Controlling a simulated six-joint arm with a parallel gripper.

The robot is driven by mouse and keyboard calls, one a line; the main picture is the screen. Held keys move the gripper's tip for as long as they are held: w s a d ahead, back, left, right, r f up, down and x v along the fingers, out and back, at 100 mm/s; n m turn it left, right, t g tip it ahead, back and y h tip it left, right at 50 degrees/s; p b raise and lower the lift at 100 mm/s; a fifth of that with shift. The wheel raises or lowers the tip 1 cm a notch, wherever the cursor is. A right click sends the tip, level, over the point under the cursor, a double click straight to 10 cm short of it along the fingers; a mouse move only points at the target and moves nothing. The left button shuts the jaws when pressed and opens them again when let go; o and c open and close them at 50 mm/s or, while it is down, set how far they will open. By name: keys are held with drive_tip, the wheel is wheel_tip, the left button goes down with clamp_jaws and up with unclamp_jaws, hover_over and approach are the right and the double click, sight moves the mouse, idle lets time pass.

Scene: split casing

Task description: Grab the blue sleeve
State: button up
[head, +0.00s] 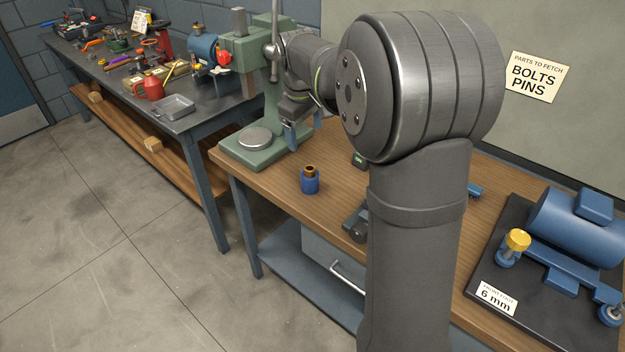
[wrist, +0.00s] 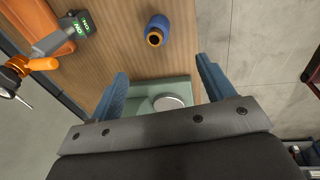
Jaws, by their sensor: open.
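The blue sleeve (head: 310,182) stands upright on the wooden bench, with a copper-coloured ring or insert showing at its top. In the wrist view the sleeve (wrist: 157,29) lies beyond the fingertips, near the top of the picture. My gripper (wrist: 162,68) is open with nothing between its two blue fingers. In the head view my gripper (head: 302,138) hangs above the bench near the green press, behind the sleeve and apart from it. My own arm hides part of the bench in the head view.
The green press (head: 262,140) with a round plate stands at the bench's left end. A blue motor casing (head: 580,228) rests on a dark plate at right. Bare wood surrounds the sleeve.

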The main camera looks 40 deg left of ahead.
sight(310, 170)
drive_tip(key=shift+g+h, duration=0.4)
drive_tip(key=shift+g, duration=0.5)
drive_tip(key=w+f, duration=0.1)
drive_tip(key=f, duration=0.4)
drive_tip(key=w+a+f, duration=0.1)
drive_tip(key=f, duration=0.4)
drive_tip(key=w+f, duration=0.1)
drive_tip(key=f, duration=0.4)
drive_tip(key=shift+w+a+f, duration=0.1)
drive_tip(key=shift+w+a, duration=0.1)
drive_tip(key=shift+a, duration=0.1)
drive_tip(key=shift+w+a+f, duration=0.1)
drive_tip(key=shift+w+f, duration=0.05)
drive_tip(key=shift+f, duration=0.75)
drive_tip(key=shift+w+a+f, duration=0.1)
drive_tip(key=shift+f, duration=0.75)
drive_tip(key=shift+w+a+f, duration=0.1)
drive_tip(key=shift+w+f, duration=0.05)
drive_tip(key=shift+f, duration=0.75)
drive_tip(key=shift+r, duration=0.1)
clamp_jaws()
